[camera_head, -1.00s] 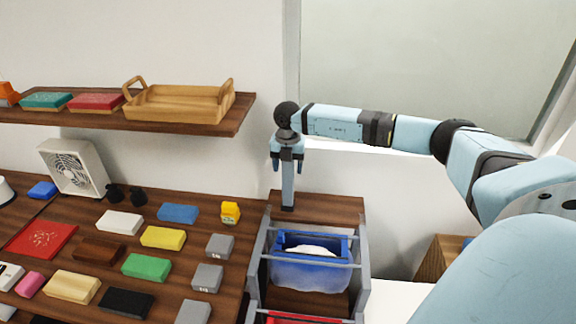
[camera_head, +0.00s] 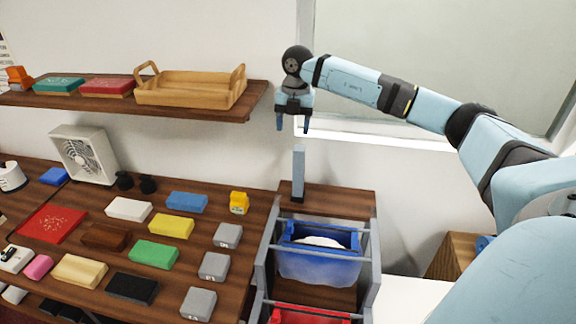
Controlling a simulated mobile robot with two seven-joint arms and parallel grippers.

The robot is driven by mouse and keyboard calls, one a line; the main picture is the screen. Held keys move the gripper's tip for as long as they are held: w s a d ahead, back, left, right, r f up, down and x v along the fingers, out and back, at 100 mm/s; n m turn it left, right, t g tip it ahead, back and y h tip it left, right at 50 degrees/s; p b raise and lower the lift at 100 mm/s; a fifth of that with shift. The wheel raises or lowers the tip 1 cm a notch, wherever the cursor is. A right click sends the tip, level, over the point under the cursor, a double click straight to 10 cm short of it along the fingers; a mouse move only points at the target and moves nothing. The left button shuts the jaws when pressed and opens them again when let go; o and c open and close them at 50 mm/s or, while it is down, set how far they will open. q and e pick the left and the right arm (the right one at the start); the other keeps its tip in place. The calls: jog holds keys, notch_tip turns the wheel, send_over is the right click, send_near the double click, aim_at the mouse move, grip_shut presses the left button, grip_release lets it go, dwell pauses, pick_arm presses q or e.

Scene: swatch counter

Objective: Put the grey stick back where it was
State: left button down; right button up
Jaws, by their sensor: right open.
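The grey stick (camera_head: 298,174) stands upright on the wooden top of the small rack (camera_head: 340,199), near its left side. My right gripper (camera_head: 293,122) is above the stick with its fingers pointing down. It is open and empty, with a clear gap between its fingertips and the stick's top. My left gripper is not in view.
A blue bin (camera_head: 318,262) sits in the rack below, with a red bin (camera_head: 310,314) under it. The table (camera_head: 255,205) at left holds several coloured blocks and a yellow item (camera_head: 239,202). A shelf (camera_head: 190,110) with a wooden tray (camera_head: 190,90) is left of the gripper.

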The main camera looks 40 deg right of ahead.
jog(key=s+a+f+n+y, duration=0.15)
jog(key=a+f+y, duration=0.3)
jog(key=a, duration=0.45)
jog(key=s+a+f+n+y, duration=0.1)
jog(key=a+f+n+y, duration=0.3)
jog(key=a, duration=0.6)
jog(key=s+a+f+m+t+y, duration=0.3)
jog(key=s+a+m+y, duration=0.1)
jog(key=a, duration=0.4)
jog(key=s+a+f+m+t+y, duration=0.25)
jog(key=a+m+t+y, duration=0.2)
jog(key=a, duration=0.45)
jog(key=s+d+f+m+t+h, duration=0.1)
jog(key=s+d+f+m+h, duration=0.1)
jog(key=s+f+m+h, duration=0.5)
jog(key=s+d+f+m+t+h, duration=0.2)
jog(key=s+f+m+h, duration=0.5)
jog(key=s+f+m, duration=0.6)
jog(key=shift+s+d+f+h, duration=0.2)
jog(key=shift+d+h, duration=0.1)
jog(key=shift+d, duration=0.5)
